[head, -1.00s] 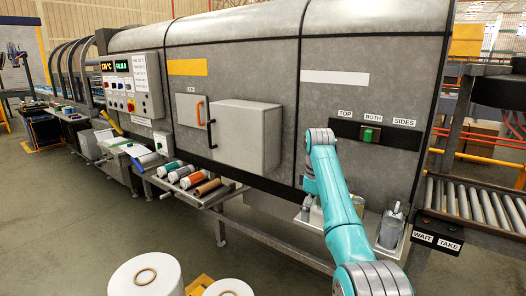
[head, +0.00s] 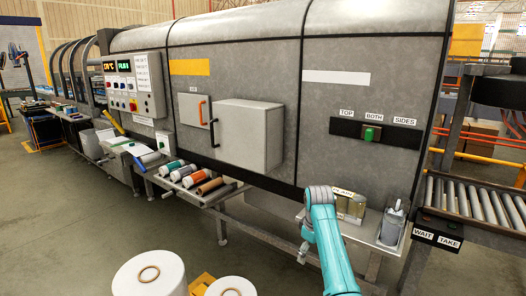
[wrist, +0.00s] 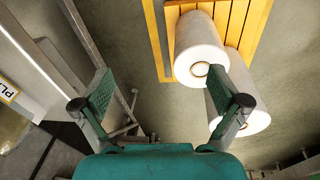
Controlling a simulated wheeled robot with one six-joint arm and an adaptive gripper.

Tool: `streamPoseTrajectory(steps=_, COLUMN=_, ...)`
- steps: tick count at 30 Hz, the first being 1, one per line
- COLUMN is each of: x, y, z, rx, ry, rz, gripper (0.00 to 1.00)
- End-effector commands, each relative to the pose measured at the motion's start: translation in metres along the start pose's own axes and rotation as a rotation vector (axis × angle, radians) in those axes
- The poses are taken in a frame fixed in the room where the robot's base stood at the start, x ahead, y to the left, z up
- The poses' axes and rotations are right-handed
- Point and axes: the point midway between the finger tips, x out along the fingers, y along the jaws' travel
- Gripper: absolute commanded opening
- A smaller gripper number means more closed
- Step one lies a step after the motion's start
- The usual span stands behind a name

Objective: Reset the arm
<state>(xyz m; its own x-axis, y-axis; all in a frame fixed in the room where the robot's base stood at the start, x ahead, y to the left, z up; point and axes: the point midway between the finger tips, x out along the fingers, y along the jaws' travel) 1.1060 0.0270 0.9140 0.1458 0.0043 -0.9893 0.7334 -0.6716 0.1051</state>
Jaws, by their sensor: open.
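My arm shows in the head view as teal links with a grey joint, in front of the right part of the big grey machine (head: 240,60). In the wrist view my gripper (wrist: 165,95) is open, its two green-padded fingers wide apart with nothing between them. Floor and machine legs lie below it. In the head view the gripper is hard to make out near the lower shelf.
A tray of coloured rolls (head: 200,184) juts from the machine. A roller conveyor (head: 470,200) stands at the right. The floor (head: 90,230) at left is clear.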

Motion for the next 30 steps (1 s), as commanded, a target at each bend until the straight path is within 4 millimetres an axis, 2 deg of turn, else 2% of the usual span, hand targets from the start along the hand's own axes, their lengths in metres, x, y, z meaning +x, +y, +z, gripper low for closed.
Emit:
streamPoseTrajectory(steps=1, x=0.026, y=-0.008, z=0.009, rx=0.014, ry=0.009, rz=0.010, gripper=0.98)
streamPoseTrajectory(steps=6, x=0.093, y=-0.029, z=0.032, rx=0.069, ry=0.064, rz=0.062, gripper=0.98)
streamPoseTrajectory(steps=15, x=0.188, y=-0.080, z=0.085, rx=0.164, ry=0.166, rz=0.148, gripper=0.98)
streamPoseTrajectory(steps=18, x=0.212, y=-0.101, z=0.105, rx=0.195, ry=0.201, rz=0.174, gripper=0.98)
streamPoseTrajectory(steps=24, x=0.249, y=-0.144, z=0.149, rx=0.257, ry=0.275, rz=0.225, gripper=0.98)
streamPoseTrajectory(steps=30, x=0.269, y=-0.191, z=0.196, rx=0.318, ry=0.352, rz=0.271, gripper=0.98)
